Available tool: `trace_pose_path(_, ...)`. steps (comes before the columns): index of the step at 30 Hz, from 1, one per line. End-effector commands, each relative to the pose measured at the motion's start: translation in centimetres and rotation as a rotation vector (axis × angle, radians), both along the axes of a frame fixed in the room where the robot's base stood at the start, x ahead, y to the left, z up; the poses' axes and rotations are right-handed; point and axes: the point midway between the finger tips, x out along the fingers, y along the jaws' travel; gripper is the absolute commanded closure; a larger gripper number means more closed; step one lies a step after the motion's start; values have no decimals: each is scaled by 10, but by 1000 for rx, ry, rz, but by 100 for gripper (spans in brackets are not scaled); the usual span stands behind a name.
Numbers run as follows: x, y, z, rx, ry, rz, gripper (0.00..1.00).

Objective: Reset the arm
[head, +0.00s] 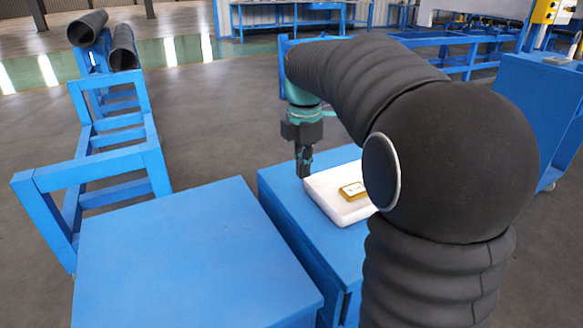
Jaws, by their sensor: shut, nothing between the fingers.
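My gripper (304,165) points down at the end of my arm, in the middle of the head view. Its fingers are together and hold nothing. It is near the left edge of a white block (327,204) on a blue cabinet (283,190). I cannot tell whether the fingertips touch anything. My arm, in a black ribbed cover, bends across the right half of the view and hides part of the cabinet and the block's right end.
A gold and white piece (352,189) lies on the white block. A second blue cabinet (190,260) with a bare top stands at front left. Behind it is a blue frame (115,130) with dark pipes (88,28) at its far end. Open grey floor lies beyond.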

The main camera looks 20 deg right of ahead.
Motion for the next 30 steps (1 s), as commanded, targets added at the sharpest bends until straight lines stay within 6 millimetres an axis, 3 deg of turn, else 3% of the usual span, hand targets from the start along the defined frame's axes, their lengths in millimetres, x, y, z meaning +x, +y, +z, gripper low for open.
trace_pose_path(8,2,0,2,0,-8,-106,100)
trace_pose_path(11,7,-1,1,1,-34,-248,100)
trace_pose_path(17,5,0,-25,9,-45,-594,100)
trace_pose_path(23,-19,3,-41,30,-75,-938,100)
trace_pose_path(30,-67,13,-50,93,-138,-1339,100)
